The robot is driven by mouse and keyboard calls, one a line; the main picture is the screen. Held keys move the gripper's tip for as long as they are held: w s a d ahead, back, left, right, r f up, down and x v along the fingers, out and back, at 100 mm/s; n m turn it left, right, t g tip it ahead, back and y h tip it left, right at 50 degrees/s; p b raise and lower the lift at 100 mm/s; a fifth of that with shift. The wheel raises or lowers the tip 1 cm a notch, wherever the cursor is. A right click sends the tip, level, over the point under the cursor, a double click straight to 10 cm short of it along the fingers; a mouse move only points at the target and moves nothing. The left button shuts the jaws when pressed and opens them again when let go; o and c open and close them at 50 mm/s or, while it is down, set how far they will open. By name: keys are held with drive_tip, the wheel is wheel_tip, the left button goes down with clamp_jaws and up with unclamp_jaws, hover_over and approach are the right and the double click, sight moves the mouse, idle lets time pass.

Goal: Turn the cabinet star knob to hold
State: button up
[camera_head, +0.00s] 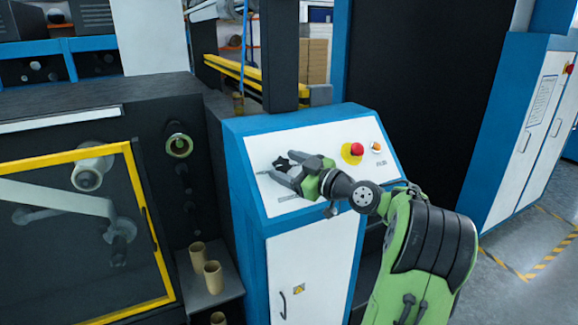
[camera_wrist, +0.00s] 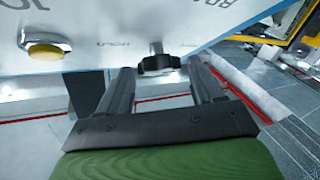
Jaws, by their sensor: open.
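The black star knob (camera_head: 281,162) stands on the sloped white panel of the blue cabinet (camera_head: 245,190). In the wrist view the star knob (camera_wrist: 158,65) sits on a short metal shaft. My gripper (camera_head: 275,167) is open at the panel. In the wrist view my gripper (camera_wrist: 160,76) has one finger to each side of the knob, with gaps showing, so it does not grip it. The word HOLD is printed on the panel left of the knob, and part of another label is at the top. The knob's pointing direction is hard to tell.
A yellow button (camera_wrist: 47,50) is on the panel left of the knob. A red emergency button (camera_head: 357,149) and an orange button (camera_head: 376,146) are on the panel's right. A yellow-framed machine guard (camera_head: 140,185) stands left, with cardboard cores (camera_head: 213,277) beside it.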

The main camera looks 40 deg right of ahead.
drive_tip(key=c, duration=1.1)
drive_tip(key=shift+o, duration=0.2)
